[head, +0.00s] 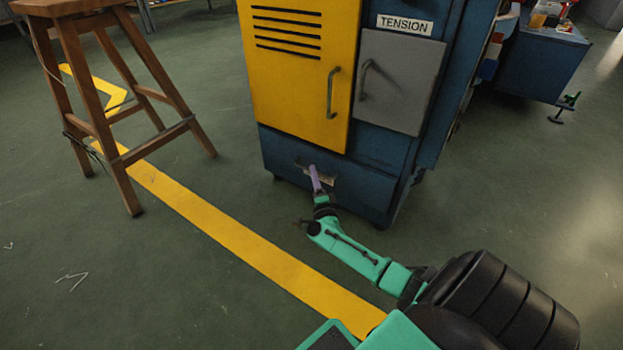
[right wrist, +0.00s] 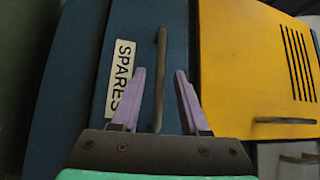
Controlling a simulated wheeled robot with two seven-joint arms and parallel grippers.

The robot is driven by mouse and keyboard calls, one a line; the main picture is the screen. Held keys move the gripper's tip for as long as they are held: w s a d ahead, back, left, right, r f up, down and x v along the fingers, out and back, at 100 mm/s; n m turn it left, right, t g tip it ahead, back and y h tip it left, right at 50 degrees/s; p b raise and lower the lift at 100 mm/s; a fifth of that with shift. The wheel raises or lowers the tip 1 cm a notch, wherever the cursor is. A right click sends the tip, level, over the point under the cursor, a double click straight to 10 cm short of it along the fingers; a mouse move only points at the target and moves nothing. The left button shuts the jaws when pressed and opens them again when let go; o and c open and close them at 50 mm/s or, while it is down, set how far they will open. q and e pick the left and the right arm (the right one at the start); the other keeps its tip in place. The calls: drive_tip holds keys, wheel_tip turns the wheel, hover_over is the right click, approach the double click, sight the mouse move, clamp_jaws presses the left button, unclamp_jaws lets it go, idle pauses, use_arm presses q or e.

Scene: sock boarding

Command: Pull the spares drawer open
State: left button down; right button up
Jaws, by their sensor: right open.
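The spares drawer (head: 281,163) is the blue front low on the cabinet, below the yellow door. It looks shut. In the right wrist view its front (right wrist: 182,40) carries a white SPARES label (right wrist: 120,78) and a dark bar handle (right wrist: 160,78). My right gripper (head: 314,172) is at the drawer front in the head view. In the right wrist view its purple fingers (right wrist: 160,80) are open, one on each side of the handle, with gaps between fingers and bar. In the head view the gripper hides most of the handle and label. My left gripper is out of view.
The yellow door (head: 299,80) and a grey panel (head: 399,85) under a TENSION label (head: 404,24) are above the drawer. A wooden stool (head: 105,90) stands at left. A yellow floor stripe (head: 220,225) crosses the floor, which is clear before the drawer except for my arm.

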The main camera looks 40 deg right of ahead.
drive_tip(key=shift+b+x, duration=0.3)
drive_tip(key=shift+x, duration=1.05)
clamp_jaws()
drive_tip(key=shift+s+f, duration=0.1)
